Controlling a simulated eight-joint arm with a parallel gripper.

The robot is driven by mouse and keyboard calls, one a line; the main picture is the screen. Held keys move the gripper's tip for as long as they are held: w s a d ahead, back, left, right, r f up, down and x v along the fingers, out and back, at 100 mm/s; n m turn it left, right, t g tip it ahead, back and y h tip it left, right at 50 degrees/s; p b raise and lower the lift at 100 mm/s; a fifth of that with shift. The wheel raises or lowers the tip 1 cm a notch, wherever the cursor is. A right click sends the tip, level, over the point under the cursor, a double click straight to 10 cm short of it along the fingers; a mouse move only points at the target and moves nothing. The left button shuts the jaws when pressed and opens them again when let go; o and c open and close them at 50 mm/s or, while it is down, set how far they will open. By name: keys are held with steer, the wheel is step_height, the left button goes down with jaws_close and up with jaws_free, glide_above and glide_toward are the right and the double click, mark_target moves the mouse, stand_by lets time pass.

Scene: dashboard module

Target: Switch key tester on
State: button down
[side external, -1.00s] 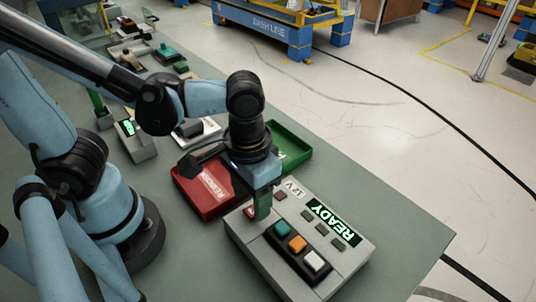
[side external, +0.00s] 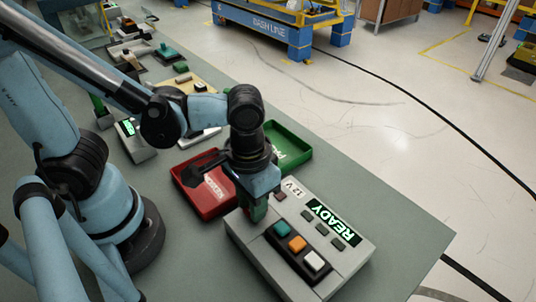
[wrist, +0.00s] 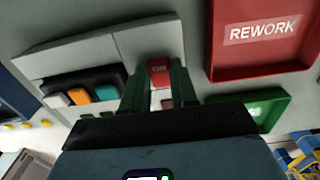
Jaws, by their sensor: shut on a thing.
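The key tester (side external: 350,268) is a grey box on the bench, with a lit green READY display (side external: 333,222) and a row of teal, orange and white buttons (side external: 297,244). A red switch (wrist: 159,70) with white lettering sits at its corner; the lettering is too small to read surely. My gripper (side external: 254,215) is down at that corner, its green fingers tilted. In the wrist view my gripper (wrist: 160,76) has one finger on each side of the red switch, closed on it. The side view mostly hides the switch behind the fingers.
A red REWORK tray (side external: 205,200) and a green tray (side external: 288,146) stand beside the tester, close to my gripper. A small device with a lit display (side external: 136,140) and other parts lie further back. Bare bench (side external: 410,245) lies right of the tester.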

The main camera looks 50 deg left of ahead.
steer(key=shift+s+t, duration=0.15)
steer(key=shift+t, duration=0.45)
steer(key=c, duration=0.9)
jaws_free()
steer(key=shift+s+r, duration=0.2)
steer(key=shift+r, duration=1.8)
steer(key=shift+s+r, duration=0.2)
steer(key=shift+r, duration=1.8)
steer(key=shift+s+r, duration=0.2)
steer(key=shift+r, duration=1.8)
